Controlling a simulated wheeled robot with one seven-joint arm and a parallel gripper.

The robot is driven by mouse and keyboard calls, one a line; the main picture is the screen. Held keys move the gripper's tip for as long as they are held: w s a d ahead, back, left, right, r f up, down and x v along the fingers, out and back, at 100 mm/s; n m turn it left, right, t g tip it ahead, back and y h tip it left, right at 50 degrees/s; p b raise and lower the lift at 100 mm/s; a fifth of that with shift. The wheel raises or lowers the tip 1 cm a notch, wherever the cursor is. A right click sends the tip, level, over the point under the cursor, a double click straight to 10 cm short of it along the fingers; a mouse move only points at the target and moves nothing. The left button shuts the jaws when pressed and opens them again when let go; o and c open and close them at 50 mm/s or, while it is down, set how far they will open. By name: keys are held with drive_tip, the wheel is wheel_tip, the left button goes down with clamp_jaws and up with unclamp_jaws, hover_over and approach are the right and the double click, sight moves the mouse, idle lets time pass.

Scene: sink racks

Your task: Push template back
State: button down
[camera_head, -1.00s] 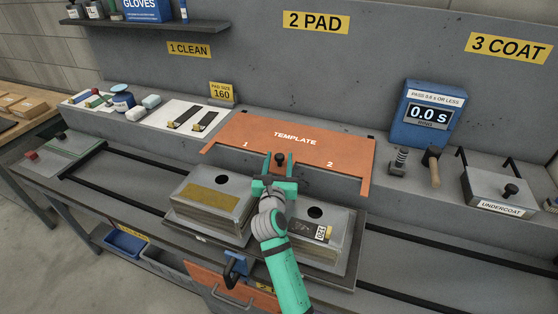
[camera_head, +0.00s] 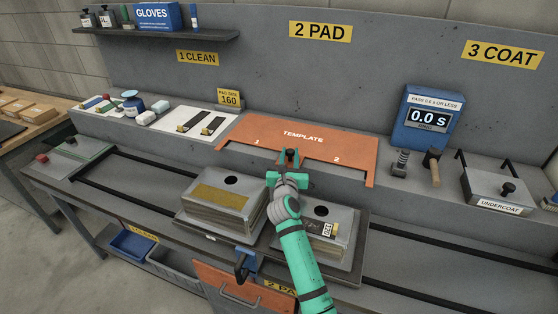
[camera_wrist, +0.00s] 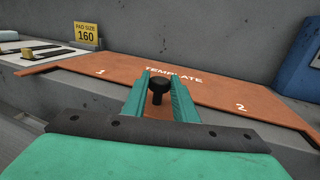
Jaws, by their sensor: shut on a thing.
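The orange template (camera_head: 330,140), marked TEMPLATE, 1 and 2, lies flat on the raised ledge under the 2 PAD sign. Its two front prongs reach the ledge's front edge. A black knob (camera_wrist: 157,82) stands at the middle of its front part. My gripper (camera_head: 288,160) is shut on the knob, with a green finger on either side of it. In the wrist view my gripper (camera_wrist: 159,88) shows both fingers beside the knob, and the template (camera_wrist: 215,85) spreads out beyond them.
White pad card (camera_head: 190,118) lies left of the template.

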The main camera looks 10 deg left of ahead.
drive_tip(key=c, duration=1.4)
unclamp_jaws()
drive_tip(key=shift+c, duration=0.2)
drive_tip(key=shift+s, duration=0.1)
drive_tip(key=s+d, duration=0.1)
drive_tip(key=s, duration=0.9)
drive_tip(key=shift+s+d, duration=0.2)
drive_tip(key=shift+s, duration=0.1)
